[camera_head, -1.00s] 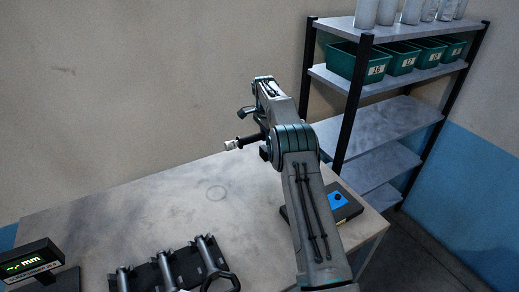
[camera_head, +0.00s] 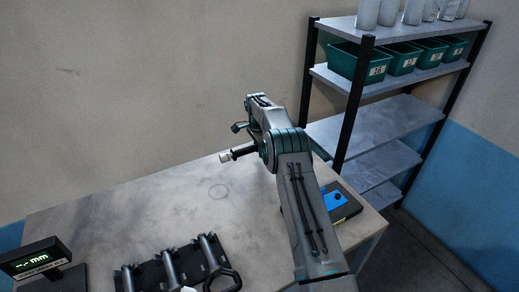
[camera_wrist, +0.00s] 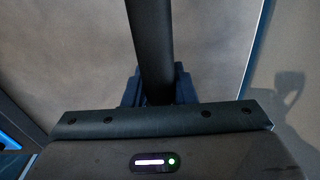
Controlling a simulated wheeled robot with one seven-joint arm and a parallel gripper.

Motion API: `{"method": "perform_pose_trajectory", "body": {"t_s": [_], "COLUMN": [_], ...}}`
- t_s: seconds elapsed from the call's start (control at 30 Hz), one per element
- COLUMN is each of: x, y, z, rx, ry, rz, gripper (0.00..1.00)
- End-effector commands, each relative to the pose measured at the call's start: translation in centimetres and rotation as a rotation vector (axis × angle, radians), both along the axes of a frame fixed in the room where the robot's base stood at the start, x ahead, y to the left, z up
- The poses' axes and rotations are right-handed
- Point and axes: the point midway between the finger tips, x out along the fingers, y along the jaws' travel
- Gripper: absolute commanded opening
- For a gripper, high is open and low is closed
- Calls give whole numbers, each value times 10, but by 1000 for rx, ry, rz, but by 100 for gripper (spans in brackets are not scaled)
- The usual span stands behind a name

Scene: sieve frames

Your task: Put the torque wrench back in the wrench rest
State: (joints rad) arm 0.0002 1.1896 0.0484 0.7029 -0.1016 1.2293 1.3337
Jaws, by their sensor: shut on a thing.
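My gripper (camera_wrist: 155,90) is shut on a dark round bar, the torque wrench (camera_wrist: 150,45), which runs up and out of the wrist view. In the head view the wrench (camera_head: 237,153) shows as a short dark bar with a pale end, pointing left from my arm above the table. My arm hides the rest of it and most of the jaws. No wrench rest can be told for certain. A black rack (camera_head: 150,276) with several grey cylinders and a black loop handle lies at the table's front, partly cut off by the frame edge.
The table (camera_head: 120,215) is bare in the middle, with a faint ring mark. A display reading mm (camera_head: 38,260) stands front left. A dark box with a blue panel (camera_head: 333,197) lies right, partly behind my arm. A shelf (camera_head: 385,130) with green bins (camera_head: 360,62) stands behind right.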

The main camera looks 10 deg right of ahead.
Motion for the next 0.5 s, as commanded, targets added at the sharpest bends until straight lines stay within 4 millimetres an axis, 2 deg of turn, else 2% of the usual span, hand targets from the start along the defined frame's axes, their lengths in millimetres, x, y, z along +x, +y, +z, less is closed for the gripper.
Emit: {"method": "perform_pose_trajectory", "body": {"t_s": [0.07, 0.1, 0.17, 0.2, 0.5], "x": [-1, -2, -2, -2, -1], "y": [1, 1, 1, 1, 0], "z": [-4, -7, -6, -6, -2], "rx": [2, 3, 3, 3, 2], "ry": [4, 7, 7, 7, 4], "rz": [0, 0, 0, 0, -1], "gripper": [0, 27, 44, 46, 46]}}
